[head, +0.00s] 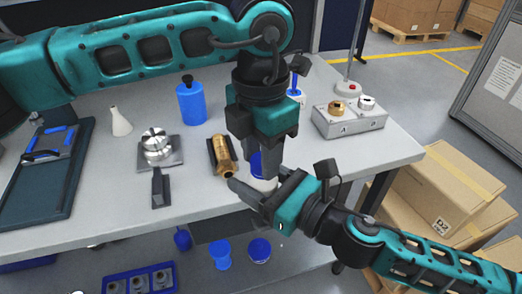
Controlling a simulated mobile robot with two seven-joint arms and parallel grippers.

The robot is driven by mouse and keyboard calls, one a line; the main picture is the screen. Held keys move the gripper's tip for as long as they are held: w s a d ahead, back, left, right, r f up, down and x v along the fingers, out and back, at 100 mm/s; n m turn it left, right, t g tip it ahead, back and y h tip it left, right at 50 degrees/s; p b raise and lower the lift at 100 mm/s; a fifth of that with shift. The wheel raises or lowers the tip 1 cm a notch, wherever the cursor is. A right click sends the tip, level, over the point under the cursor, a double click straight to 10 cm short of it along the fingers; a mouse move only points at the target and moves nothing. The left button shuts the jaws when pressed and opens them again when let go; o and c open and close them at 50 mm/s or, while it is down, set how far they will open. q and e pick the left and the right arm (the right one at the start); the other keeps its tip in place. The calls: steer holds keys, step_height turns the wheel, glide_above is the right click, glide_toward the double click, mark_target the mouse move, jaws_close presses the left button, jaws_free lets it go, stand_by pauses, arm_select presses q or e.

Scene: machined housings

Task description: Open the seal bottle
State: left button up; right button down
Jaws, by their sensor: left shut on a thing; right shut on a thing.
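The seal bottle appears as a small white body (263,184) with a blue cap (256,163), near the front edge of the table. My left gripper (262,165) points down from above and is shut on the blue cap. My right gripper (256,188) reaches in from the right and is shut on the white body. The fingers hide much of the bottle. I cannot tell whether the cap has turned or whether the base touches the table.
A brass part (222,157) lies in a dark cradle just left of the grippers. A blue bottle (191,103), a white cone-shaped bottle (120,122) and a metal fixture (157,148) stand farther left. A grey box (350,121) stands right; cartons (440,195) are beyond.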

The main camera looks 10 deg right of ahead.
arm_select(q)
steer(key=n, duration=0.5)
steer(key=shift+w+r+n, duration=0.1)
steer(key=shift+w+n, duration=0.05)
steer(key=shift+n, duration=0.25)
arm_select(e)
steer(key=shift+s+a, duration=0.15)
steer(key=shift+s, duration=0.05)
arm_select(q)
steer(key=n, duration=0.6)
steer(key=shift+a, duration=0.1)
arm_select(e)
steer(key=shift+w, duration=0.15)
arm_select(q)
steer(key=shift+r, duration=0.15)
steer(key=shift+r, duration=0.6)
arm_select(e)
steer(key=shift+d+f, duration=0.1)
steer(key=shift+d, duration=0.1)
arm_select(q)
steer(key=shift+s+r, duration=0.2)
steer(key=shift+r, duration=0.15)
